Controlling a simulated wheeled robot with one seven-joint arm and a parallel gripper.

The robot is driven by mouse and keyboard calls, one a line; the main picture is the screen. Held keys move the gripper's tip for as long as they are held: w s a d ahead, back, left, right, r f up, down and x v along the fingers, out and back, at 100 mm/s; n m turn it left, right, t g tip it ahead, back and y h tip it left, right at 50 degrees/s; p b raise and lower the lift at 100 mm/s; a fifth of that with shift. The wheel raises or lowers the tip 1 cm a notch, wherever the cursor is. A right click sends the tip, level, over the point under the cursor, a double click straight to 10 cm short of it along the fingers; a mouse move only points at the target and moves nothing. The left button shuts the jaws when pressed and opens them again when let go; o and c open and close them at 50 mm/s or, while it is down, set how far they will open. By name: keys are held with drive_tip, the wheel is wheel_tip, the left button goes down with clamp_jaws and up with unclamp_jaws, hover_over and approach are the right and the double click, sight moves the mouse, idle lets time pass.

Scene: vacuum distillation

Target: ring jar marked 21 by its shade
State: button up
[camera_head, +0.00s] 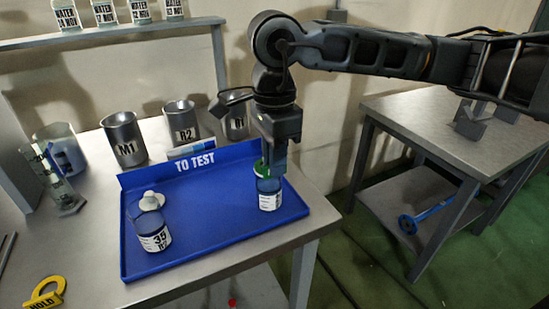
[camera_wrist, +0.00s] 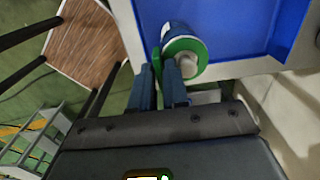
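A blue jar (camera_head: 268,190) with a white label stands upright at the right end of the blue TO TEST tray (camera_head: 215,232); its number is too small to read. A green ring (camera_head: 260,168) is around the jar's top, and also shows around its pale neck in the wrist view (camera_wrist: 183,45). My gripper (camera_wrist: 157,68) is beside the neck, its fingers closed on the ring's green tab. In the head view my gripper (camera_head: 281,165) hides part of the ring and jar. Another jar (camera_head: 152,228), with a white stopper and a label seeming to read 35, stands at the tray's left.
Metal beakers marked M1 (camera_head: 124,140), R2 (camera_head: 181,122) and R1 (camera_head: 236,122) stand behind the tray. A yellow HOLD tag (camera_head: 46,293) lies at the front left. Labelled bottles stand on the shelf (camera_head: 110,34). A second table (camera_head: 440,115) is at right. The tray's middle is clear.

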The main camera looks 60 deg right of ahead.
drive_tip(key=o, duration=0.4)
drive_tip(key=shift+r, duration=0.1)
wheel_tip(320, 180, up, 8)
drive_tip(key=shift+f+b, duration=0.2)
drive_tip(key=shift+b, duration=0.1)
idle(0.5)
